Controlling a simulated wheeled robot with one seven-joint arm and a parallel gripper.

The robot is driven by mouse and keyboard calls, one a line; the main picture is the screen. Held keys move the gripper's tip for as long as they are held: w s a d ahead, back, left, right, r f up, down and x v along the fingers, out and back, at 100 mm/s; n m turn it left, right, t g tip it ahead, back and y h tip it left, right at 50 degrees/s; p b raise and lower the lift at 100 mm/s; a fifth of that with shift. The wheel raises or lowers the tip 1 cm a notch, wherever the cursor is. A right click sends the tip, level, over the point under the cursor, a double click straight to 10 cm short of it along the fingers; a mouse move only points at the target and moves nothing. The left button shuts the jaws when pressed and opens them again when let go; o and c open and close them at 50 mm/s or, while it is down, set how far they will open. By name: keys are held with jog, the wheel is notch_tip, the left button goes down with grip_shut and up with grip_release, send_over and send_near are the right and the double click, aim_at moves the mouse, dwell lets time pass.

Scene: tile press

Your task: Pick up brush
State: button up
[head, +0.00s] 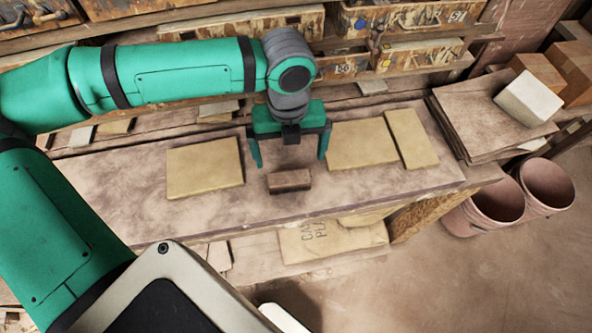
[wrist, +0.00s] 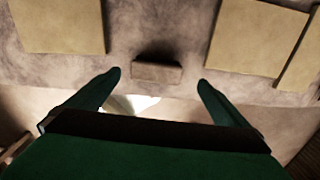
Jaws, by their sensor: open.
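A small brown block-shaped thing, which I take for the brush (head: 289,181), lies flat on the worktable near its front edge; no bristles can be made out. My gripper (head: 290,162) is open and empty, pointing down, with its two green fingers spread wider than the brush. In the head view it is just behind and above the brush. In the wrist view the brush (wrist: 157,71) shows between and slightly beyond the fingertips (wrist: 158,78), apart from both.
Flat tan tiles lie on the worktable (head: 300,207) to the left (head: 205,168) and right (head: 362,145) of the brush. A stack of boards with a pale block (head: 527,98) stands at the right. Buckets (head: 497,203) stand on the floor. Drawers (head: 410,18) line the back.

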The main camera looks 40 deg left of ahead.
aim_at(289, 177)
jog(key=f, duration=0.1)
jog(key=s+f, duration=0.1)
jog(key=f, duration=0.1)
jog(key=shift+a+f, duration=0.1)
jog(key=shift+f, duration=0.1)
jog(key=shift+s+a+f, duration=0.1)
jog(key=shift+s+f, duration=0.1)
jog(key=shift+d+f, duration=0.25)
jog(key=shift+f, duration=1.05)
jog(key=shift+d+f, duration=0.25)
jog(key=shift+f, duration=1.05)
jog(key=shift+c, duration=0.3)
jog(key=c, duration=0.9)
